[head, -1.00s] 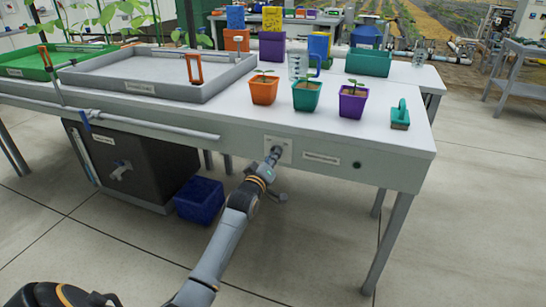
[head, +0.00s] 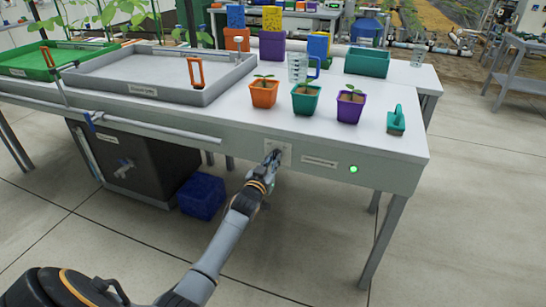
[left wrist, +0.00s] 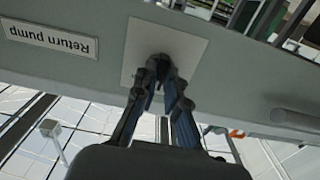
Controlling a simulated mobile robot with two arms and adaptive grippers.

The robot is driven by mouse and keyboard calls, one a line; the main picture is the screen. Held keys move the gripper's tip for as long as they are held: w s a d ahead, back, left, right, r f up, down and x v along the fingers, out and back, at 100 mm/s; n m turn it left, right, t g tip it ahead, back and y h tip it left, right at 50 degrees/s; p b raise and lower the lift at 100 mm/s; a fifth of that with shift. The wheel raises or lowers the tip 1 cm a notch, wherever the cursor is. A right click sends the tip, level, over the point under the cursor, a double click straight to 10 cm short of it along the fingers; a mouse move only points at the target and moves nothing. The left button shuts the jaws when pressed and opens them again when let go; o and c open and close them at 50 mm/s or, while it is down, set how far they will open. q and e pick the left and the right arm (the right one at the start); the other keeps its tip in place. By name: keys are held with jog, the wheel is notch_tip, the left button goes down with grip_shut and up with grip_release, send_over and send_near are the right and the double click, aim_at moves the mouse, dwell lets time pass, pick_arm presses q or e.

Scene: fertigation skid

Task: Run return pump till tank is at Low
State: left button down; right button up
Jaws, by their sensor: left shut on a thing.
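My left gripper (head: 271,163) is at the pale switch plate (head: 286,150) on the bench's front panel. In the left wrist view its fingers (left wrist: 163,78) are closed around a small knob or switch at the plate (left wrist: 190,48); the fingers mostly hide it. The "Return pump" label (left wrist: 50,37) is beside the plate, and the label also shows in the head view (head: 320,161). A lamp (head: 353,169) right of the label glows green. The dark tank (head: 150,165) with a tap stands under the bench; its liquid level cannot be read. My right gripper is not in view.
On the bench (head: 235,118) are a grey tray (head: 150,92), a green tray (head: 30,72), an orange pot (head: 264,95), a teal pot (head: 306,102), a purple pot (head: 349,110) and a teal scrubber (head: 396,124). A blue crate (head: 201,197) is on the floor; floor at right is clear.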

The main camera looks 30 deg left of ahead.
pick_arm(q)
jog(key=shift+m+p, duration=0.45)
jog(key=shift+m, duration=3.75)
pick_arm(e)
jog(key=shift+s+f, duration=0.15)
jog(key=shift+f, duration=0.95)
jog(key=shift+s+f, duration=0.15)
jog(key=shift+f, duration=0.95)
pick_arm(q)
jog(key=shift+m, duration=0.3)
jog(key=c, duration=1.4)
grip_release()
